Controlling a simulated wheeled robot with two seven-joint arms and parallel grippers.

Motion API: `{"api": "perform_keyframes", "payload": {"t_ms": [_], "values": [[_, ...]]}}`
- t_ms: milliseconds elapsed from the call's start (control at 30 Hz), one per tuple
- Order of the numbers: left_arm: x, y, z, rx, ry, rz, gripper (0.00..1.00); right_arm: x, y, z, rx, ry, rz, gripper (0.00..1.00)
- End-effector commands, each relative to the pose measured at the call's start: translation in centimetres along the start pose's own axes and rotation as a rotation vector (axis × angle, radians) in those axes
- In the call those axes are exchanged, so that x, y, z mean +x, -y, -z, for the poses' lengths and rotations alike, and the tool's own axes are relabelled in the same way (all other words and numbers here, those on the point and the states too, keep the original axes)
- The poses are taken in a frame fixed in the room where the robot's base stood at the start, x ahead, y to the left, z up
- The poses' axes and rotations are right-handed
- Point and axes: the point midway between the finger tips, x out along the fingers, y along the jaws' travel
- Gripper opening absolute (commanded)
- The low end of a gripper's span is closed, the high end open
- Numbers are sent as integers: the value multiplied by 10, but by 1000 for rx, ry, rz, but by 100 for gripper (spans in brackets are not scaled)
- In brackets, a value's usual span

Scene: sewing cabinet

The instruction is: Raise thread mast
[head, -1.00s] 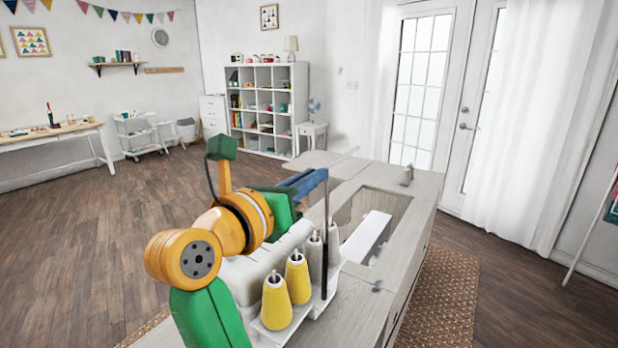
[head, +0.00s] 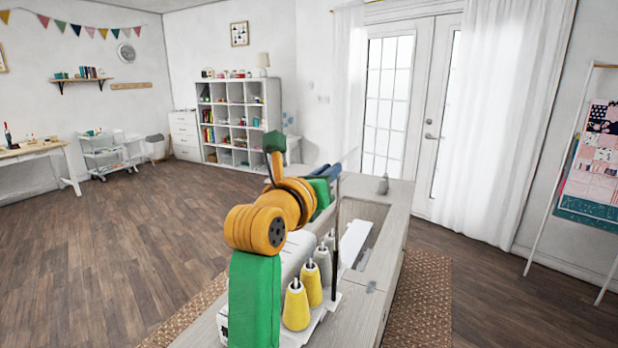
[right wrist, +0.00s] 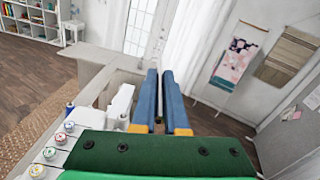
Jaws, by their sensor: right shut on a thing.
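The sewing machine, white with several thread cones, stands on the cabinet top in the head view; a yellow cone (head: 296,306) and a grey cone (head: 323,265) show on its near side. The thread mast (head: 337,250) is a thin dark upright pole beside the cones. My right gripper (head: 333,172) is at the top of the mast, its blue fingers shut on it. My left gripper is not in view.
The cabinet top (head: 400,205) has a recessed opening with a white piece (head: 356,243) right of the machine. A quilt rack (head: 592,165) stands at the right. The wood floor (head: 130,250) at the left is clear.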

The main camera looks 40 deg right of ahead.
Motion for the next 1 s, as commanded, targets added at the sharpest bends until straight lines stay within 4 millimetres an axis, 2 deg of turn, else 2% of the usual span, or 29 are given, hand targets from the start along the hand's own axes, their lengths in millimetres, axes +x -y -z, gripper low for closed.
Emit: {"api": "perform_keyframes", "payload": {"t_ms": [33,300,333,400,433,767,1000], "values": [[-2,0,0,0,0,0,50,1,1,-5,4,11,-2,0],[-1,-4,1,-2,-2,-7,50,1,1,-5,5,14,-2,0],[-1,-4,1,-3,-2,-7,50,1,1,-5,5,14,-2,16],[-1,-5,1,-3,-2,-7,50,1,1,-5,4,13,-2,35],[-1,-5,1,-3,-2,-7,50,1,1,-4,4,12,-2,41],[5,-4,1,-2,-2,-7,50,-5,0,-1,3,10,-3,41],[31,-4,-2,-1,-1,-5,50,-55,-1,1,6,12,-5,41]]}}
